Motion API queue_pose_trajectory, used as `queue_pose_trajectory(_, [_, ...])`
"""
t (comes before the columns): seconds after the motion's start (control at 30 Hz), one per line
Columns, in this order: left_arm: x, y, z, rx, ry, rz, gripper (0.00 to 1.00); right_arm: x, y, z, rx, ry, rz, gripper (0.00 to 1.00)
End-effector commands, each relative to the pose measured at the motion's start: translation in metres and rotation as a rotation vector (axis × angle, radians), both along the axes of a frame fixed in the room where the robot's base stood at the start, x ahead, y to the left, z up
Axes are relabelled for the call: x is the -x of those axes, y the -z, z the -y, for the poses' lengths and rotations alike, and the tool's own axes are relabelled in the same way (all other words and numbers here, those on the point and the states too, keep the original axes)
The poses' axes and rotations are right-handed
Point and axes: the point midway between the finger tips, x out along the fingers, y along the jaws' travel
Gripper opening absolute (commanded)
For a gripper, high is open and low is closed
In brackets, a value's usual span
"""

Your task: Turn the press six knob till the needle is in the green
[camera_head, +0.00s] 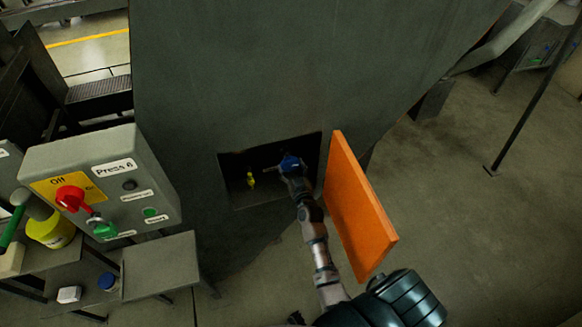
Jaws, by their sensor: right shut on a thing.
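A dark recess (238,198) opens in the front of the large grey machine (265,70), beside a box labelled Press 6. Inside it is a small blue knob (289,162). My right gripper (291,172) reaches up into the recess and is shut on the blue knob, covering its lower part. A small yellow part (251,180) hangs in the recess to the left of the knob. I cannot make out a gauge or needle in this view. My left gripper is not in view.
An orange door (357,208) stands open just right of my right arm. The Press 6 control box (105,187), with a red switch (72,197), stands at left.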

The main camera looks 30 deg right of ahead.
Motion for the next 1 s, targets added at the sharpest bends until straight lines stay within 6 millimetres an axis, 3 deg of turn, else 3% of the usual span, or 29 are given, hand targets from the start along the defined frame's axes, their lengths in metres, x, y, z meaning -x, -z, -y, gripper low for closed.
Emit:
queue_pose_trajectory(0.37, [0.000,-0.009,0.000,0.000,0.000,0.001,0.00,0.000,-0.001,-0.001,-0.139,-0.001,0.033,0.36])
queue_pose_trajectory(1.0, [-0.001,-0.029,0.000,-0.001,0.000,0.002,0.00,-0.001,-0.002,-0.003,-0.624,0.001,0.150,0.36])
